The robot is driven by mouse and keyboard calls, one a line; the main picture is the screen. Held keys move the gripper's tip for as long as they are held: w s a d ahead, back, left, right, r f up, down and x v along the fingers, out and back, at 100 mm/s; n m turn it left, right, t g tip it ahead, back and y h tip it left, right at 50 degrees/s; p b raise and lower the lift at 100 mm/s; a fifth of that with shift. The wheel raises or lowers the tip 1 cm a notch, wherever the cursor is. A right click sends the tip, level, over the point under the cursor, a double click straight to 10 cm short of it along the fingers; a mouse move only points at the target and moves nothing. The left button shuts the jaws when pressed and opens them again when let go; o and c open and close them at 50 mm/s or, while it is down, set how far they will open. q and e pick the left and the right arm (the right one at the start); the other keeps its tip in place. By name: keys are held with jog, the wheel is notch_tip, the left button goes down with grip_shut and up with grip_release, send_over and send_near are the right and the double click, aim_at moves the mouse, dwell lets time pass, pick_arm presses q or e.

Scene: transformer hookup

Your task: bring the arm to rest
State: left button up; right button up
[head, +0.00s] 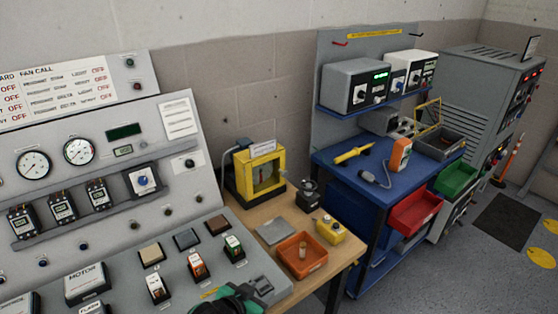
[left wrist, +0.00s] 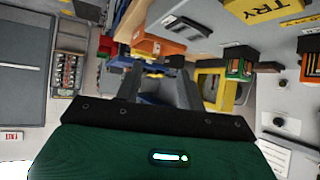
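My left gripper (head: 240,296) shows at the bottom edge of the head view, in front of the control panel's lower right part. Only part of its green and black body shows there. In the left wrist view its two grey fingers (left wrist: 157,88) stand apart with a gap between them, and I see nothing held. The lower part of the arm is cut off by the frame. My right gripper is in neither view.
The sloped control panel (head: 112,245) with switches fills the left. A wooden table holds an orange tray (head: 302,256), a yellow box (head: 329,230) and a yellow-framed case (head: 262,173). A blue workbench (head: 335,160) stands beyond.

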pick_arm(q)
jog(key=s+a+f+n+g+y, duration=0.2)
jog(key=s+a+g+y, duration=0.1)
jog(key=s+a, duration=0.75)
jog(key=s+a+f+n+g+y, duration=0.1)
jog(key=s+a+n+g+y, duration=0.15)
jog(key=s+a, duration=0.75)
jog(key=s+d+f+g, duration=0.1)
jog(key=s+f, duration=0.1)
jog(key=f, duration=1.4)
jog(key=s+d+f+g, duration=0.1)
jog(key=s+d+f, duration=0.1)
jog(key=f, duration=1.4)
jog(key=s+a+f, duration=0.1)
jog(key=s+f, duration=0.8)
jog(key=s+a+f, duration=0.2)
jog(key=s+f, duration=0.8)
jog(key=shift+a+g, duration=0.25)
jog(key=shift+g, duration=0.2)
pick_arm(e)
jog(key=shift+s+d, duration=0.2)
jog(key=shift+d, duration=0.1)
pick_arm(q)
jog(key=shift+m+y, duration=0.25)
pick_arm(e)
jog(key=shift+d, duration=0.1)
